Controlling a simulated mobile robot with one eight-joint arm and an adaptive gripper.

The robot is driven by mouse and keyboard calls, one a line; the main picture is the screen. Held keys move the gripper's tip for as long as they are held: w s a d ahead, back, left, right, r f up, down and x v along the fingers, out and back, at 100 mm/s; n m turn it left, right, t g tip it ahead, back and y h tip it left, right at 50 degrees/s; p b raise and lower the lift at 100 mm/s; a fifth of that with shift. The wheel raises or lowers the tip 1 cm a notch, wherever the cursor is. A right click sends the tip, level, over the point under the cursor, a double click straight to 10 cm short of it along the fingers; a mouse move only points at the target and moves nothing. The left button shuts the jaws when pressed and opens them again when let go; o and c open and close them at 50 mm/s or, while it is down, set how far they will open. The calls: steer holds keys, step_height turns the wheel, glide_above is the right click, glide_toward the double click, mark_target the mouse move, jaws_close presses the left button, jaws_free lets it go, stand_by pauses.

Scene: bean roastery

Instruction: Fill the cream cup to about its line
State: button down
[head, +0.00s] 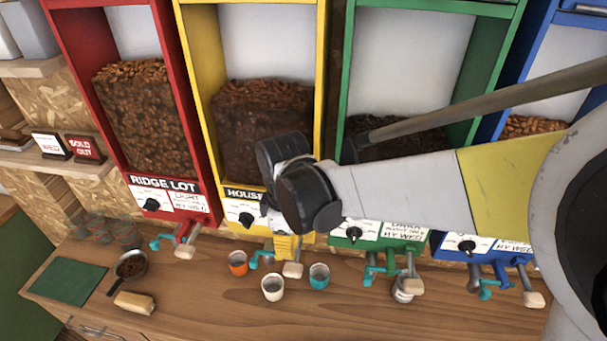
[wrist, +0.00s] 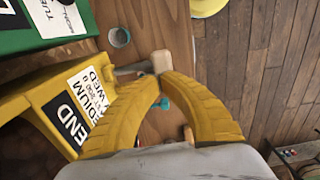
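The cream cup (head: 272,288) stands upright on the counter, in front of the yellow HOUSE dispenser (head: 195,62) and slightly left of its pale lever handle (head: 292,270). Its inside looks grey; its line and fill level are too small to read. I cannot make it out in the wrist view. My gripper (head: 288,258) is at the yellow dispenser's outlet, just above the handle, partly hidden by my wrist. In the wrist view its yellow fingers (wrist: 162,80) meet at the tips, close against the pale handle (wrist: 160,61). Whether they touch it is unclear.
An orange cup (head: 237,262) and a teal cup (head: 319,275) flank the cream cup. A pale cup (head: 402,291) stands under the green dispenser (head: 345,75). A scoop of beans (head: 131,267) and a tan bundle (head: 134,302) lie left. The front counter is clear.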

mark_target(290, 265)
steer(key=shift+f, duration=2.35)
